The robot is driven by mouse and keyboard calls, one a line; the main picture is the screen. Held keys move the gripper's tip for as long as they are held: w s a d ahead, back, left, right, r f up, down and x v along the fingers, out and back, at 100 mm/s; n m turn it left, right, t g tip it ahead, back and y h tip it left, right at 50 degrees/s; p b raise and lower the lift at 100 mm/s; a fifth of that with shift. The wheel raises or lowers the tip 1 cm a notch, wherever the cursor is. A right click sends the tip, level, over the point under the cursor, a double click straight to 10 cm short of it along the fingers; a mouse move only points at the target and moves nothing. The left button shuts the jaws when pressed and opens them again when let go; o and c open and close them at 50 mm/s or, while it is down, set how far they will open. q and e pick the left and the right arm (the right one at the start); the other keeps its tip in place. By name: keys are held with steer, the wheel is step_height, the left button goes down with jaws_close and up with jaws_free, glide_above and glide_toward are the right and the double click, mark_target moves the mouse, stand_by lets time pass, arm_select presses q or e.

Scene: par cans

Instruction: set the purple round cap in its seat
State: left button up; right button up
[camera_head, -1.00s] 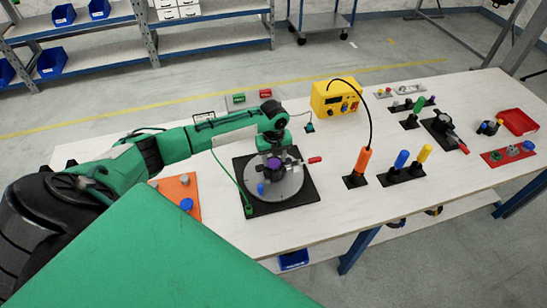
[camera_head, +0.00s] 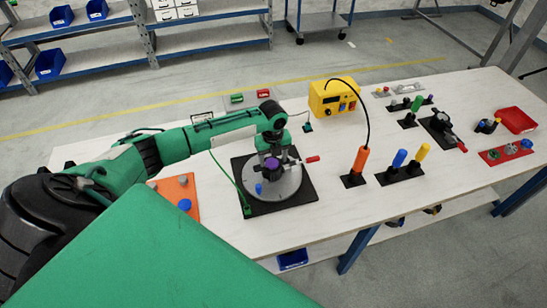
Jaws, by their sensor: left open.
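The purple round cap (camera_head: 272,163) is at the middle of a grey round plate (camera_head: 289,189), which lies on a black square base (camera_head: 305,191). My left gripper (camera_head: 272,155) points down from above, right over the cap, and is open with its fingers about the cap. The gripper partly hides the cap, and whether the cap is fully down in a seat is too small to tell. A small blue knob (camera_head: 259,188) stands on the plate to the front left. My right gripper is not in view.
A red-ended handle (camera_head: 312,159) sticks out right of the plate. An orange board (camera_head: 176,188) lies at left. A yellow box (camera_head: 333,97) stands behind; orange (camera_head: 360,159), blue and yellow upright handles stand at right. The table front before the plate is clear.

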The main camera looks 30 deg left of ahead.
arm_select(q)
steer(key=shift+s+a+f, duration=0.25)
steer(key=shift+s+f, duration=0.15)
steer(key=shift+r, duration=0.35)
step_height(320, 180, up, 14)
steer(key=b, duration=0.3)
steer(key=shift+w+d, duration=0.15)
steer(key=shift+w, duration=0.15)
steer(key=shift+f, duration=0.1)
